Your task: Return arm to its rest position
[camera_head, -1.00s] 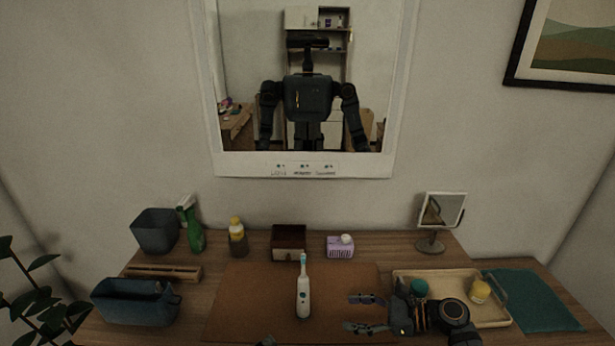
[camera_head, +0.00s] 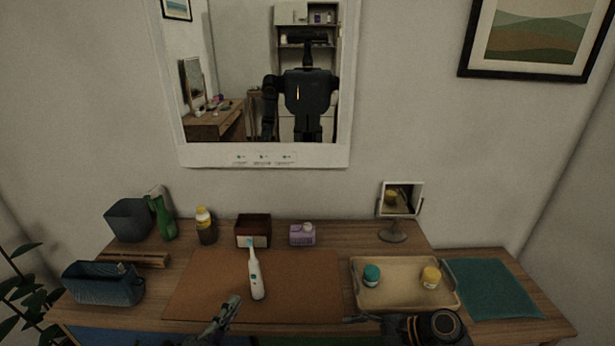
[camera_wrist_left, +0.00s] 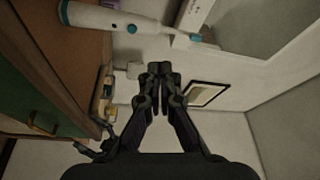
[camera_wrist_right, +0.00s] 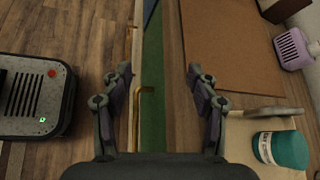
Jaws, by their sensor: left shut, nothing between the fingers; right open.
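My left gripper (camera_head: 224,318) is at the front edge of the table, in front of the brown mat (camera_head: 195,290). In the left wrist view its fingers (camera_wrist_left: 160,70) are together, with nothing between them. My right gripper (camera_head: 362,320) is low at the front edge, in front of the wooden tray (camera_head: 357,293), and partly hidden by its own arm. In the right wrist view its fingers (camera_wrist_right: 158,88) are apart and empty, over the table's front edge. A white electric toothbrush (camera_head: 256,278) is on the mat, apart from both grippers.
A blue bin (camera_head: 103,284) stands left. A small mirror (camera_head: 400,200) stands behind the tray. Drawer handles (camera_wrist_right: 146,92) stick out below the edge.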

